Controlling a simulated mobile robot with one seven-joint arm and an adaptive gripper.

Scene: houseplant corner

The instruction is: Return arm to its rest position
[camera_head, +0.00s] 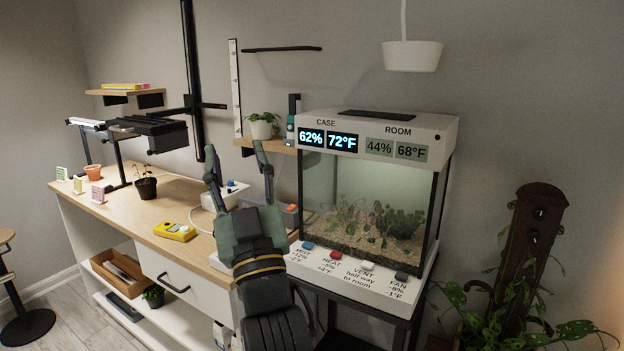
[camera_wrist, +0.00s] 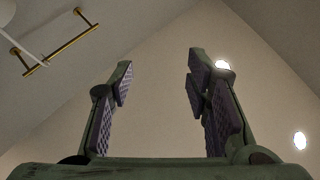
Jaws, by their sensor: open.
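My gripper (camera_head: 238,165) is raised in front of the bench and the left side of the glass case, with its fingers pointing up. Its two fingers are spread wide apart and nothing is between them. The wrist view also shows my gripper (camera_wrist: 158,85) open and empty, facing the wall and ceiling. My dark arm comes up from the bottom middle of the head view and hides part of the bench front.
The glass case (camera_head: 436,200) with plants stands close on the right, with coloured buttons on its front ledge. A wooden bench (camera_head: 130,212) holds a yellow device (camera_head: 175,231) and a small black-potted plant (camera_head: 145,188). A wall shelf (camera_head: 243,142) is near my fingertips.

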